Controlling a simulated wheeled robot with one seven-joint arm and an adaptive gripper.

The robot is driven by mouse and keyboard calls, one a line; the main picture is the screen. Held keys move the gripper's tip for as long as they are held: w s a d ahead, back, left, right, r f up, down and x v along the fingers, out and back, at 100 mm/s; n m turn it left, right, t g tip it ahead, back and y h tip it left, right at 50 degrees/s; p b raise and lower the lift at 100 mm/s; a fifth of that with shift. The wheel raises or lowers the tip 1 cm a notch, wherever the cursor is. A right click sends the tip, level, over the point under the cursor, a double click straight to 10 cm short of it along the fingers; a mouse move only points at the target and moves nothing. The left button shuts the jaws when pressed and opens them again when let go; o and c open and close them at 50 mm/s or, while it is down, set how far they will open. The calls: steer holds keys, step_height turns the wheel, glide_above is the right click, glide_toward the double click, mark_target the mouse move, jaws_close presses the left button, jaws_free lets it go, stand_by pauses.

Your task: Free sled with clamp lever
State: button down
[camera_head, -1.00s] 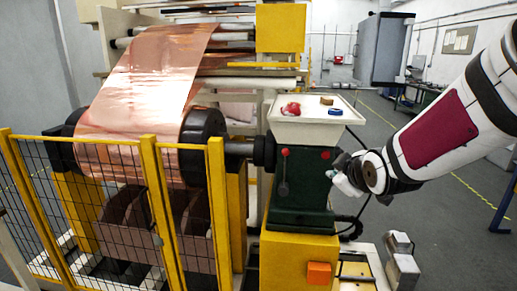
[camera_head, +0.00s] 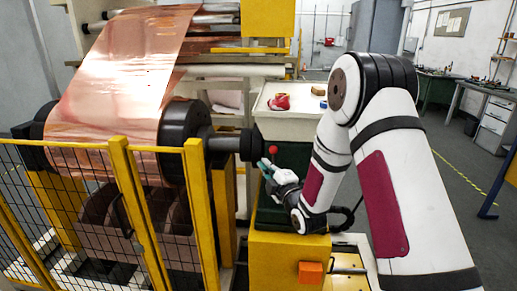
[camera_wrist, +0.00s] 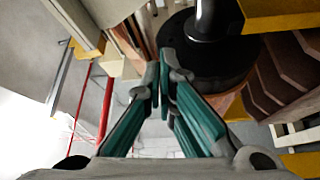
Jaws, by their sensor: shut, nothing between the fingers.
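The green housing (camera_head: 293,156) stands on a yellow base block (camera_head: 270,262), at the end of the roll's shaft. A red knob (camera_head: 272,149) shows on its front. My gripper (camera_head: 263,164) is in front of the housing's left part, just below that knob. The clamp lever cannot be made out; my gripper and arm cover much of the housing's front. In the wrist view my gripper (camera_wrist: 161,76) has its green-sided fingers together at the tips, with nothing seen between them. Whether the fingertips touch the housing cannot be told.
The copper foil (camera_head: 125,75) runs over a roll with a black end disc (camera_head: 183,140), also in the wrist view (camera_wrist: 215,62). A yellow mesh fence (camera_head: 135,205) stands left of my gripper. Floor is open at right.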

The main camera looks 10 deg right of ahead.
steer(key=shift+w+a, duration=0.1)
stand_by(0.3)
steer(key=x, duration=1)
steer(key=shift+s+d+f+p, duration=0.15)
steer(key=shift+d+p, duration=0.15)
steer(key=shift+d, duration=0.65)
steer(key=shift+s+d+f+p, duration=0.1)
steer(key=shift+d+f+p, duration=0.15)
steer(key=shift+d, duration=0.75)
steer(key=shift+d, duration=0.1)
